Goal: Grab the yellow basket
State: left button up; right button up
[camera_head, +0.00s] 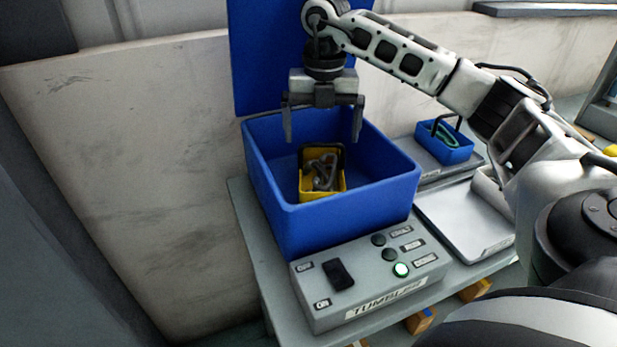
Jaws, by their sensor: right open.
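The yellow basket (336,190) sits inside the large blue bin (330,220). It has a dark handle across its top and grey metal parts in it. My right gripper (322,138) is above the bin, pointing down, with its two fingers spread apart and nothing between them. It is above the basket and appears clear of its handle. The bin's front wall hides the bin floor around the basket's base. My left gripper is not in view.
The bin's blue lid (270,60) stands open behind it. A grey control box (368,285) with buttons and a lit green one is in front. A small blue basket (446,148) with a dark handle stands right, behind a flat grey tray (462,225).

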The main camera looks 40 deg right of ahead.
aim_at(321, 173)
jog(key=f, duration=0.7)
jog(key=shift+s+a+f+p, duration=0.1)
jog(key=shift+s+f+p, duration=0.1)
jog(key=shift+s+p, duration=0.15)
jog(key=c, duration=0.9)
jog(key=shift+w, duration=0.1)
jog(key=c, duration=0.4)
jog(key=shift+r, duration=0.25)
